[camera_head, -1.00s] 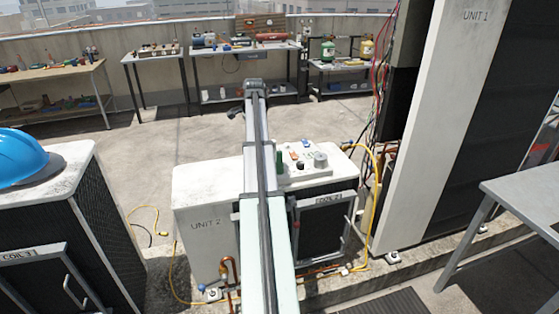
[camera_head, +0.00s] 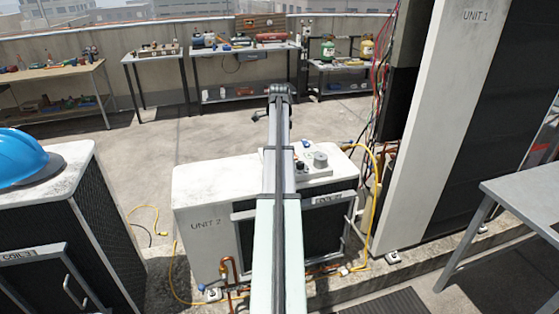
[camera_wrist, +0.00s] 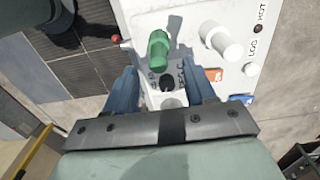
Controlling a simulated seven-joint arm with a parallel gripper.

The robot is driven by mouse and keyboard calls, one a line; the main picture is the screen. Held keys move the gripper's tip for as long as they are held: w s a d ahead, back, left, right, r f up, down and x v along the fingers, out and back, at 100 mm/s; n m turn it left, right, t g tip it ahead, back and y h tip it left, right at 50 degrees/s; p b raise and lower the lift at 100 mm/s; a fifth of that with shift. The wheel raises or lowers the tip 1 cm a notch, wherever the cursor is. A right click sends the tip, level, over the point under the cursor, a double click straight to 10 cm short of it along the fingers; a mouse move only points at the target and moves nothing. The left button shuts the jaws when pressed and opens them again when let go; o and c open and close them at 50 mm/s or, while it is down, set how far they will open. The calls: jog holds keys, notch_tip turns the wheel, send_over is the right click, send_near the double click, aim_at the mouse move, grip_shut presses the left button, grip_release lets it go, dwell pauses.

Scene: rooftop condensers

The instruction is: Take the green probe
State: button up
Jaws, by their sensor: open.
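The green probe (camera_wrist: 158,48) stands in a pale panel in the wrist view, its rounded top toward the camera. My gripper (camera_wrist: 163,82) is open and empty, its two blue fingers spread to either side of a dark round hole in the panel. The probe lies just beyond the fingertips, between their lines; I cannot tell the height gap. In the head view my arm hides the probe. The panel (camera_head: 311,172) sits on top of the white Unit 2 condenser (camera_head: 200,192).
A white cylinder (camera_wrist: 219,40) stands right of the probe, with an orange piece (camera_wrist: 213,75) near the right finger. A red knob (camera_wrist: 116,39) is at the panel's left edge. A yellow hose (camera_head: 374,200) and the tall Unit 1 (camera_head: 430,130) stand to the right.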

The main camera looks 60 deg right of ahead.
jog(key=shift+s+a+f, duration=0.1)
jog(key=shift+s+f, duration=0.05)
jog(key=shift+f, duration=2.75)
jog(key=shift+c, duration=0.5)
grip_shut()
jog(key=shift+r, duration=0.1)
